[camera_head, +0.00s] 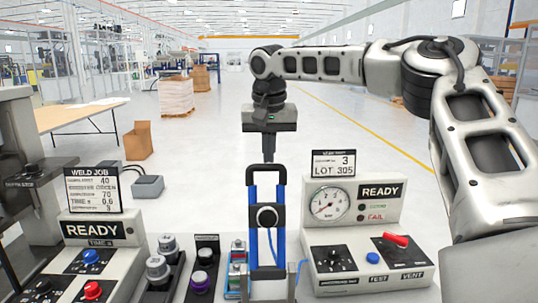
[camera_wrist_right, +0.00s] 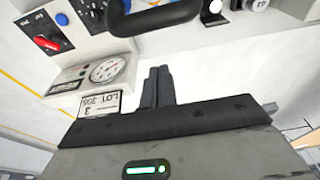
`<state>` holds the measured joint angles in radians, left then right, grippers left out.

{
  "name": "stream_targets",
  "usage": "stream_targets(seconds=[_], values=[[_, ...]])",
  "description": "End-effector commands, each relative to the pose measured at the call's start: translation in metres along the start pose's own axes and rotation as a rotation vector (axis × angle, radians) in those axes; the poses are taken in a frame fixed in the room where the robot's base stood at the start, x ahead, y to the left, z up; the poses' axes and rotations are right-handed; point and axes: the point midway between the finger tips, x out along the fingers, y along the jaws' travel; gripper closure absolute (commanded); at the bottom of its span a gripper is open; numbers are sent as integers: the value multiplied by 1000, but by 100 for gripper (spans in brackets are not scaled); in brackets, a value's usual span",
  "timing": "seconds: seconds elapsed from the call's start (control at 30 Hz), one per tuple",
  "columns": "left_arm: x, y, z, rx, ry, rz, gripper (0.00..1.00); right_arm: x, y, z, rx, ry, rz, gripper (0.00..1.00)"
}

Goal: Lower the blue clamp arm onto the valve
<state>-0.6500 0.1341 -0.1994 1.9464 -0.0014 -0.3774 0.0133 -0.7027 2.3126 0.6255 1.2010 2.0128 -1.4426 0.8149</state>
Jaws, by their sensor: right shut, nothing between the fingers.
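The blue clamp arm (camera_head: 252,230) stands upright in the head view, with two blue side bars, a black bar handle across its top and a round black and white part in its middle. The handle (camera_wrist_right: 155,18) also shows at the top of the right wrist view. My right gripper (camera_head: 268,156) points down just above the handle. Its fingers (camera_wrist_right: 156,86) are shut together and empty, and a gap to the handle shows in the wrist view. I cannot clearly make out the valve; the grey base (camera_head: 268,290) is partly cut off. My left gripper is out of view.
A test box with a gauge (camera_head: 330,203), a red lever (camera_head: 396,240) and a READY sign stands to the right. A weld job panel (camera_head: 92,232), grey knobs (camera_head: 158,268) and a black switch box (camera_head: 202,275) stand to the left. Open floor lies behind.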

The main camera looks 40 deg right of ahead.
Motion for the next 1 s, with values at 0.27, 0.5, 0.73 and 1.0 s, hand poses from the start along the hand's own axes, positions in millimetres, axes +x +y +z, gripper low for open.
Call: stream_targets(seconds=[0.27, 0.5, 0.73, 1.0], values=[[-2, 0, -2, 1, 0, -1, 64, -10, 0, 31, -1, 0, -1, 100], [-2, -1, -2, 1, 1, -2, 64, -12, 0, 38, 2, 0, -1, 100], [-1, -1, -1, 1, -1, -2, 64, -12, 0, 38, 1, 0, 0, 100], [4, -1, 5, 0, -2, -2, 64, -14, 8, 42, 15, 59, 0, 100]])
